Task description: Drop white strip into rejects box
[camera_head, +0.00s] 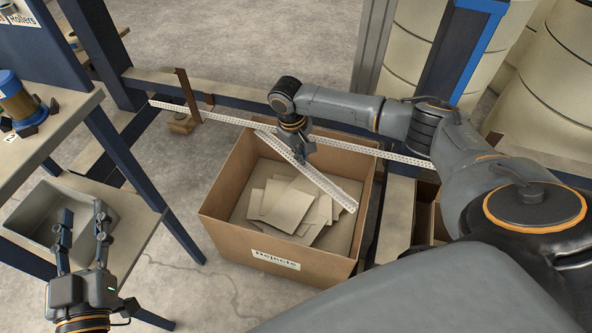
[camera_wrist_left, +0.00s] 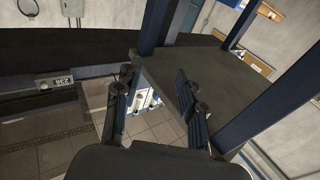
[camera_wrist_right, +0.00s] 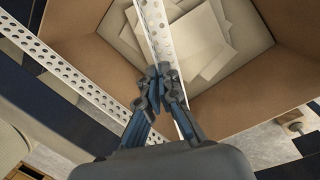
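The rejects box (camera_head: 290,248) is an open cardboard box on the floor, labelled "Rejects", with several pale flat pieces (camera_head: 285,203) inside. A white perforated strip (camera_head: 331,190) lies slantwise over the box opening. My right gripper (camera_head: 301,153) is above the box with its fingers closed together on this strip. In the right wrist view the strip (camera_wrist_right: 152,22) runs past the fingertips (camera_wrist_right: 160,72), with the box interior below. My left gripper (camera_head: 82,222) is open and empty at the lower left, and its spread fingers show in the left wrist view (camera_wrist_left: 155,85).
A second white perforated strip (camera_head: 225,118) stretches behind the box, along a low beam, and also shows in the right wrist view (camera_wrist_right: 75,75). A bench with a grey bin (camera_head: 40,212) is at the left. Pale drums (camera_head: 540,95) stand at the back right.

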